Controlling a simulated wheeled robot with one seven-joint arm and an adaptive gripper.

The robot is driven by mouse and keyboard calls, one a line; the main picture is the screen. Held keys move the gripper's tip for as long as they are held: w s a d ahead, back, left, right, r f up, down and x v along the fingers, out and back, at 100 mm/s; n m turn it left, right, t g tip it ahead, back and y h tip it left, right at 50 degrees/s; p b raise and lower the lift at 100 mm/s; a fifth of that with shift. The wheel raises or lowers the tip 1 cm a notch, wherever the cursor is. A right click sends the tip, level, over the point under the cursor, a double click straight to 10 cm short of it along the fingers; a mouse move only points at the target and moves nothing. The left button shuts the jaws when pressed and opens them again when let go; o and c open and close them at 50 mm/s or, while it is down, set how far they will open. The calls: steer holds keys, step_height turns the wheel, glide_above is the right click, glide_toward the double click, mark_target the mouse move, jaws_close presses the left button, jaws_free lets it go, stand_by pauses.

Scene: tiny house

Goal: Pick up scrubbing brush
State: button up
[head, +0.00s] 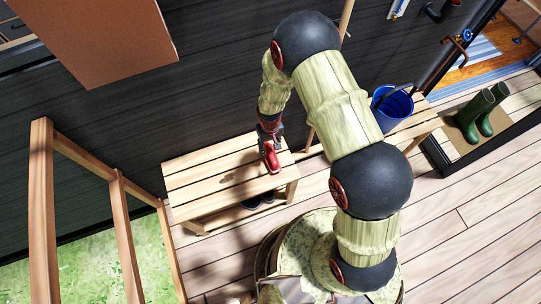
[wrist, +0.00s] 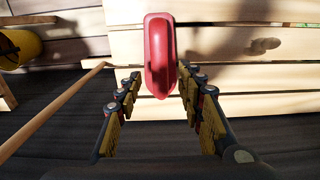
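A red, rounded, elongated object, seemingly the scrubbing brush (wrist: 160,55), shows in the wrist view over the slats of a wooden bench (wrist: 230,105). Its near end lies between the fingertips of my gripper (wrist: 160,80). The fingers are apart, with narrow gaps visible on both sides of the red object.
A dark wall stands close behind the bench. A thin wooden pole (wrist: 55,115) leans beside my gripper. To the right are a blue bucket (head: 392,106) on another bench and green boots (head: 480,115) on a mat. A wooden railing (head: 124,235) stands at left. The plank floor (head: 470,240) at right is clear.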

mark_target(270, 152)
step_height(270, 152, down, 6)
steer(key=b, duration=0.2)
steer(key=shift+s+r+b, duration=0.1)
steer(key=shift+r+b, duration=0.1)
steer(key=shift+b, duration=0.15)
steer(key=shift+c, duration=1.4)
jaws_close()
